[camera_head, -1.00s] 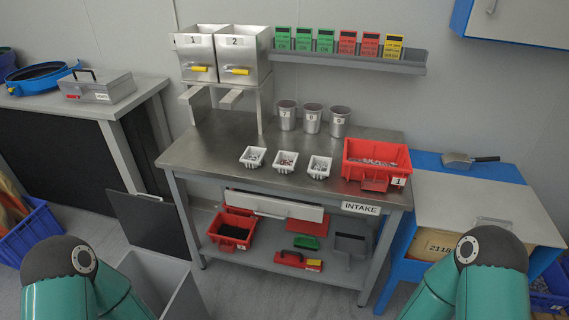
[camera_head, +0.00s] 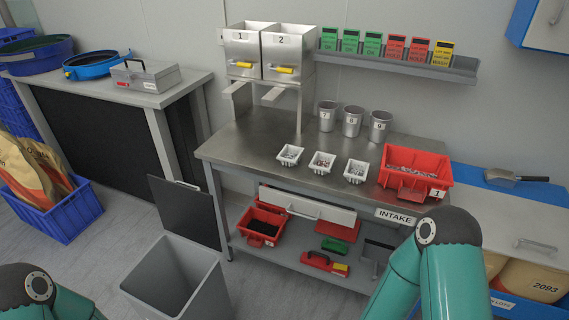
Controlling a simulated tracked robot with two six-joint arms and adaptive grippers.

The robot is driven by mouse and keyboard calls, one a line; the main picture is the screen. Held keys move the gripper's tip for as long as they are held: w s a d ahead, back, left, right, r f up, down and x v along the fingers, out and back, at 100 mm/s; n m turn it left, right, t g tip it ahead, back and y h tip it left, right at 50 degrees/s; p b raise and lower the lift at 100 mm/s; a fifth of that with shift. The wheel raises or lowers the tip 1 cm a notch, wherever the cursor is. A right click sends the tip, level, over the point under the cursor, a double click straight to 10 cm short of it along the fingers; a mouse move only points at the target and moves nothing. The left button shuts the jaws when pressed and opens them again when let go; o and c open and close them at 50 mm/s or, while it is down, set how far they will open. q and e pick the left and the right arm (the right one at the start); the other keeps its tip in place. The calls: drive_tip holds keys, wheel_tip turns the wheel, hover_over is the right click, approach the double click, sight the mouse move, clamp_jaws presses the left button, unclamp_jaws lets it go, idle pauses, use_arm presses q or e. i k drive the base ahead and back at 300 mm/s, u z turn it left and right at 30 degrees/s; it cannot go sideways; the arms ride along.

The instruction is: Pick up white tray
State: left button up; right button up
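Three small white trays stand in a row on the steel table (camera_head: 262,130). The left white tray (camera_head: 288,162), the middle white tray (camera_head: 320,170) and the right white tray (camera_head: 354,179) each hold small pieces, too small to make out. I cannot tell which one the task means. Only upper parts of my two arms show, at the bottom left and bottom right. Neither gripper is in view, and neither arm touches a tray.
A red bin (camera_head: 420,192) labelled 1 stands right of the trays. Three metal cups (camera_head: 352,123) stand behind them, and two numbered hoppers (camera_head: 268,52) at the back left. A grey open bin (camera_head: 176,282) stands on the floor in front. The table's left part is clear.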

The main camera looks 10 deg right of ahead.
sight(322, 162)
drive_tip(key=z, duration=0.3)
drive_tip(key=i, duration=0.2)
drive_tip(key=u, duration=2.35)
drive_tip(key=k, duration=1.25)
drive_tip(key=z, duration=0.95)
drive_tip(key=i, duration=0.65)
drive_tip(key=z, duration=0.7)
drive_tip(key=i, duration=0.6)
drive_tip(key=u, duration=0.15)
